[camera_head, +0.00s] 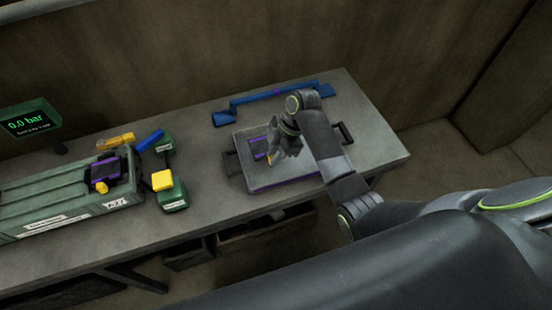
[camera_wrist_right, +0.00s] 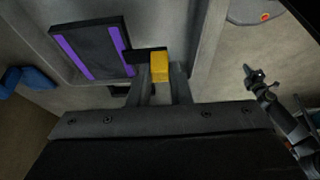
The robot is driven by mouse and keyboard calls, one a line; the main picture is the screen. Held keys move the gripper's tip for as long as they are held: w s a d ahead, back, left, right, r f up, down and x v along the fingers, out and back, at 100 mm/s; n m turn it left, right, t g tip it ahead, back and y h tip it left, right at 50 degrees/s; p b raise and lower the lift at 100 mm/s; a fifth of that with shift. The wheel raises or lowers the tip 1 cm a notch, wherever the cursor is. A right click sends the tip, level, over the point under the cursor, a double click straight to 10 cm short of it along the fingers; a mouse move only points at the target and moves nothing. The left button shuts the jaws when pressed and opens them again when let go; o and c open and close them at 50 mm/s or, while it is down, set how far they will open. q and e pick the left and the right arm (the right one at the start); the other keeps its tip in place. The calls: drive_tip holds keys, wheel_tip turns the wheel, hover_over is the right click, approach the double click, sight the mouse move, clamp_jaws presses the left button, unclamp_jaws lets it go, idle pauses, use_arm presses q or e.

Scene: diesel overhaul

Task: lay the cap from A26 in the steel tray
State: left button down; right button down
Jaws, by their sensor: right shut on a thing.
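The steel tray (camera_head: 297,173) lies on the right half of the bench, and its grey floor shows in the right wrist view (camera_wrist_right: 190,20). My right gripper (camera_head: 272,158) is over the tray, fingers pointing down. It is shut on a small yellow block-shaped piece, which I take for the cap (camera_wrist_right: 160,66). A dark bar touches or overlaps the cap in the wrist view; I cannot tell if it belongs to it. A dark plate with purple stripes (camera_wrist_right: 92,50) lies in the tray beside the cap. I cannot tell whether the cap touches the tray. My left gripper is out of view.
A green-grey engine block (camera_head: 45,205) with a purple-black part and a yellow piece stands at the left. Green blocks, one with a yellow top (camera_head: 162,180), stand beside it. A blue bar tool (camera_head: 275,95) lies behind the tray. The bench's right end (camera_head: 380,145) is clear.

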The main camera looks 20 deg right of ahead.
drive_tip(key=shift+f, duration=1.95)
drive_tip(key=c, duration=1.3)
unclamp_jaws()
drive_tip(key=shift+f, duration=0.1)
drive_tip(key=shift+c, duration=0.2)
drive_tip(key=b+v, duration=0.1)
drive_tip(key=v, duration=1.1)
drive_tip(key=shift+b, duration=0.4)
